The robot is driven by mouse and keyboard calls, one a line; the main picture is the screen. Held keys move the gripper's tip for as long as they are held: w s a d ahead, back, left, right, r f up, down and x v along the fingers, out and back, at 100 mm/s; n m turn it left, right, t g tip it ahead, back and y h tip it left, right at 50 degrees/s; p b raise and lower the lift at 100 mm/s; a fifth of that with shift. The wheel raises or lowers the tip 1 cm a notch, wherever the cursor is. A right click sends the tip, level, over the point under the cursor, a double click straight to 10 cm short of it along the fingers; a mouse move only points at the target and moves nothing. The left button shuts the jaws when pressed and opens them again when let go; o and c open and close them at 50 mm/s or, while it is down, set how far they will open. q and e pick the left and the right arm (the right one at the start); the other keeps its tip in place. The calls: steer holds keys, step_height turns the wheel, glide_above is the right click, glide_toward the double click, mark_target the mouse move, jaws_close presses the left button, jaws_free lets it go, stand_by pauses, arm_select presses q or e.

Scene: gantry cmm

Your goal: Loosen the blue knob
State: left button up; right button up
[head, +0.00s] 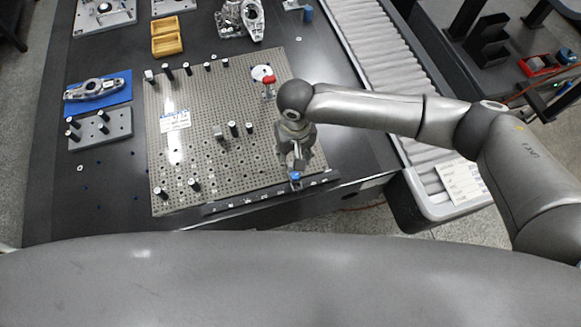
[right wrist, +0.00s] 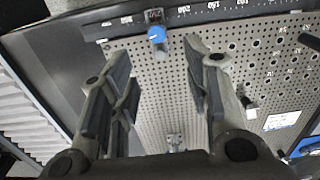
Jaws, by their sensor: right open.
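The blue knob (head: 295,176) sits at the front right edge of the perforated plate, by the dark scale rail (head: 250,199). In the right wrist view the blue knob (right wrist: 157,35) is on a small dark block at the rail, ahead of the fingers and between their lines. My right gripper (head: 298,163) is just behind the knob in the head view, pointing down at it. In the right wrist view its two fingers (right wrist: 160,75) are wide apart with nothing between them; the knob is beyond the tips. My left gripper is not in view.
The perforated plate (head: 205,140) carries several black posts and a white label. A red-handled clamp (head: 268,82) stands at its back right. A roller conveyor (head: 375,50) runs along the right. A blue mat with a metal part (head: 97,88) lies left. The plate near the knob is mostly clear.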

mark_target(295, 175)
steer(key=f, duration=0.3)
steer(key=f+p, duration=0.1)
steer(key=f, duration=0.6)
steer(key=shift+d+f, duration=0.25)
steer(key=shift+f, duration=0.1)
